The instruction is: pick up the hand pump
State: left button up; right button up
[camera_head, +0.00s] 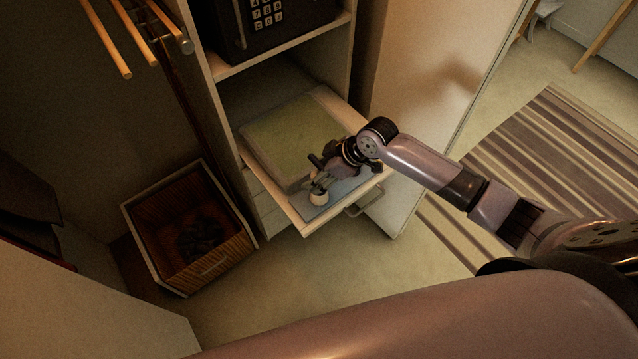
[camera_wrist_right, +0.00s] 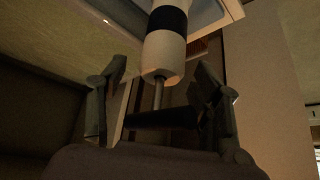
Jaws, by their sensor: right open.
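The hand pump (camera_wrist_right: 165,55) shows in the right wrist view as a cream cylinder with a black band, a thin metal rod and a dark cross handle. In the head view its cream part (camera_head: 318,198) is over the front of a pulled-out shelf (camera_head: 305,229), largely hidden by my gripper. My right gripper (camera_wrist_right: 160,80) is open. Its fingers are on either side of the pump's rod and lower end, with a visible gap on each side. In the head view the right gripper (camera_head: 322,178) is above the shelf's front. My left gripper is not in view.
A flat greenish panel with a pale border (camera_head: 290,135) lies on the shelf. A dark safe with a keypad (camera_head: 265,22) is above. A wooden basket (camera_head: 150,245) holding something dark stands on the floor at left. A striped rug (camera_head: 550,140) lies at right.

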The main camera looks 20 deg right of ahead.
jog(key=shift+c, duration=0.5)
grip_shut()
dwell(0.3)
